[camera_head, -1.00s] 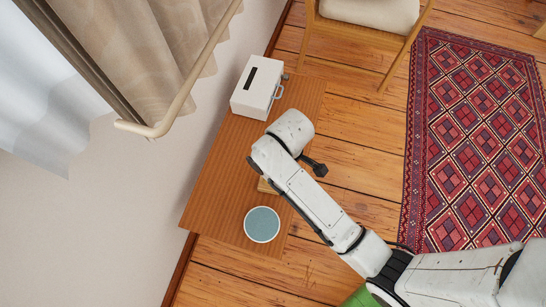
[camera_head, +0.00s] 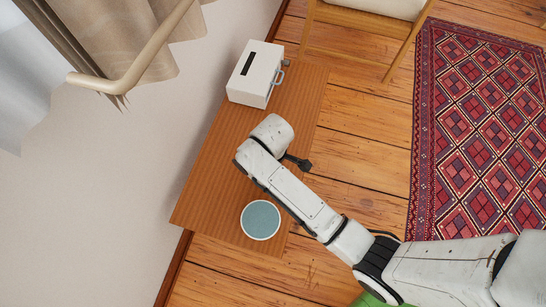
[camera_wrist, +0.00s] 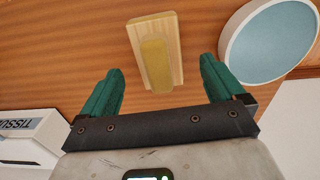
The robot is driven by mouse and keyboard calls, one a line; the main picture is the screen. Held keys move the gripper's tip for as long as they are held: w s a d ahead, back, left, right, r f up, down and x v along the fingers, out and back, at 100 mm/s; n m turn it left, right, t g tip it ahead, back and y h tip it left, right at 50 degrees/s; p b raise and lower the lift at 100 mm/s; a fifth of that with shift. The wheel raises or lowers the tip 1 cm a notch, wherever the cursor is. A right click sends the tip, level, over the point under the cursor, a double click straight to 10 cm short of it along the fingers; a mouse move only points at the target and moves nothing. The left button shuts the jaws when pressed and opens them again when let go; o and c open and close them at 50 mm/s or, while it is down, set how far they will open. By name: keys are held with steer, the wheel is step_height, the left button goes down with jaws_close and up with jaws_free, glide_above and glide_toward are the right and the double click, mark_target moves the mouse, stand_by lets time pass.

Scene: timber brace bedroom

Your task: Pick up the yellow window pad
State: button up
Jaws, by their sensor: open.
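The yellow window pad (camera_wrist: 154,60) lies on the wooden table (camera_wrist: 60,50) in the wrist view, a pale yellow block with a darker yellow raised strip along its middle. In the head view it is hidden by my arm. My gripper (camera_wrist: 161,66) shows two green fingers spread wide, with nothing between them. The pad appears just beyond the fingertips, roughly centred between them and slightly tilted. My gripper is hidden under my arm in the head view.
A round blue-topped dish with a white rim (camera_head: 261,220) stands near the pad, at upper right in the wrist view (camera_wrist: 268,40). A white tissue box (camera_head: 255,74) stands at the table's far end. A wall and curtain (camera_head: 120,40) border the table's left.

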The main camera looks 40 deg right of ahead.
step_height(320, 180, down, 4)
steer(key=shift+d+f+b, duration=0.1)
steer(key=shift+b, duration=0.75)
steer(key=c, duration=1.2)
